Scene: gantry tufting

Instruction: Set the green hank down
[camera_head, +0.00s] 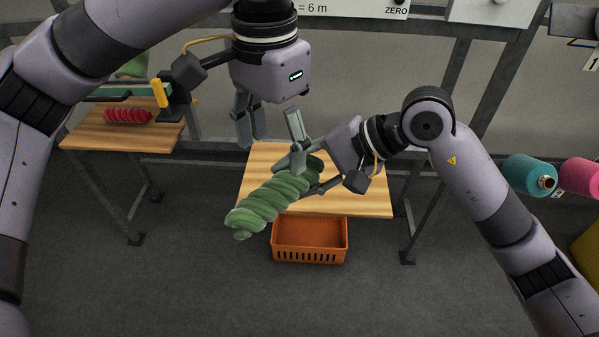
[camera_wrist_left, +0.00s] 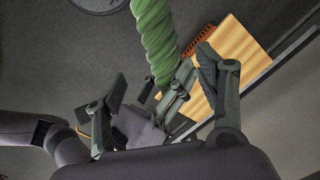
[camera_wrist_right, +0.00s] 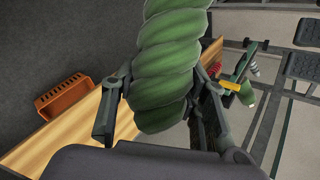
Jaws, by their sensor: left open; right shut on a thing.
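The green hank (camera_head: 268,203) is a thick twisted roll, held tilted in front of the wooden table. My right gripper (camera_head: 305,178) is shut on its upper right end, and its free end points to the lower left. In the right wrist view the hank (camera_wrist_right: 170,65) lies between the two fingers. My left gripper (camera_head: 250,132) is open and empty, pointing down above and left of the right gripper. In the left wrist view the hank (camera_wrist_left: 157,38) shows beyond the open fingers; the gap cannot be judged.
The wooden table (camera_head: 350,202) has bare top around my right gripper. An orange basket (camera_head: 310,240) sits below its front edge. Another wooden table (camera_head: 110,137) at left carries a red hank (camera_head: 128,116) and a yellow-handled device (camera_head: 160,93).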

